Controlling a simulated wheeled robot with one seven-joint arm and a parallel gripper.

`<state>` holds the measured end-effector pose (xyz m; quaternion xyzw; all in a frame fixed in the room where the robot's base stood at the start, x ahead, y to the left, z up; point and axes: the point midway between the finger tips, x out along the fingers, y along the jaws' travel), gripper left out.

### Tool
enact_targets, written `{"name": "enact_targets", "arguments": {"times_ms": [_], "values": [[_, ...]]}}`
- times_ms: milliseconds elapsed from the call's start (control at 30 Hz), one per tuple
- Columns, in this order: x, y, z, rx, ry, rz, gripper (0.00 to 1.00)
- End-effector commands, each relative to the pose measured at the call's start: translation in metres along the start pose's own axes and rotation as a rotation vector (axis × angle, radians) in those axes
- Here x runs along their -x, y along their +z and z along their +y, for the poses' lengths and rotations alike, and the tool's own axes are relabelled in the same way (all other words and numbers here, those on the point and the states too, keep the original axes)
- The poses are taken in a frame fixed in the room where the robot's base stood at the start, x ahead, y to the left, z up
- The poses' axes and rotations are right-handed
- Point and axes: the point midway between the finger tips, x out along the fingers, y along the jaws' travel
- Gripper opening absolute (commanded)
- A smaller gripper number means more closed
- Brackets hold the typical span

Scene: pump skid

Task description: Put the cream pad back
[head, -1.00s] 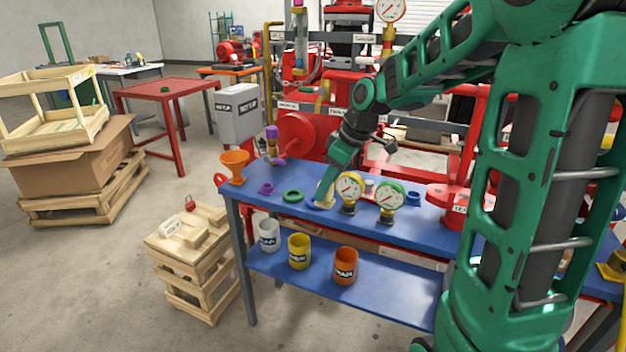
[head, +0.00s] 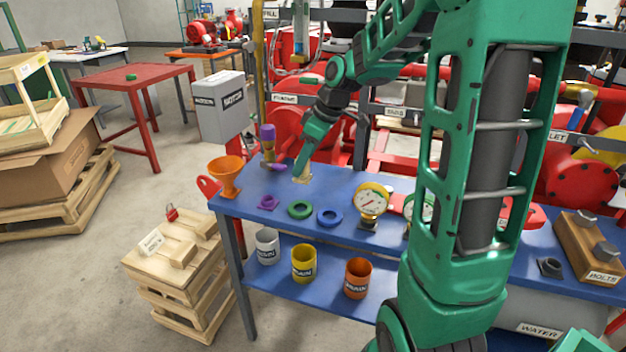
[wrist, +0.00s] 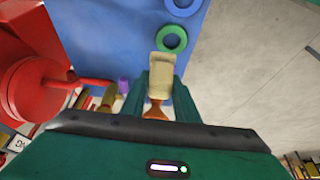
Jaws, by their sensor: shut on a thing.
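My gripper (head: 302,171) is shut on the cream pad (wrist: 161,76), a pale block that sticks out beyond the fingertips in the wrist view. In the head view the cream pad (head: 301,179) is at the tip of my gripper, above or at the blue bench top behind the green ring (head: 300,209). I cannot tell whether it touches the bench. The green ring (wrist: 172,39) is just past the pad in the wrist view. A blue ring (head: 329,216) and a small purple piece (head: 268,202) lie to either side of the green ring.
The blue bench (head: 235,206) carries an orange funnel (head: 225,175) at its left end and a dial gauge (head: 370,201) right of the rings. A purple-topped fitting (head: 268,145) stands behind. Several cups, including a yellow one (head: 303,263), stand on the lower shelf.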

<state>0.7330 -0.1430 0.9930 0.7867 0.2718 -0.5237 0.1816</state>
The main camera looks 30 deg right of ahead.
Motion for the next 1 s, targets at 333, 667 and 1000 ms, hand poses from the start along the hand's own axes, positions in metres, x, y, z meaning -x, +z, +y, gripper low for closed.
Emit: {"name": "enact_targets", "arguments": {"times_ms": [333,667,1000], "values": [[-0.035,0.026,0.071,-0.009,0.0,-0.002,0.07],[-0.049,0.033,0.092,-0.006,0.001,0.0,0.07],[-0.083,0.047,0.091,-0.006,0.001,-0.001,0.07]]}}
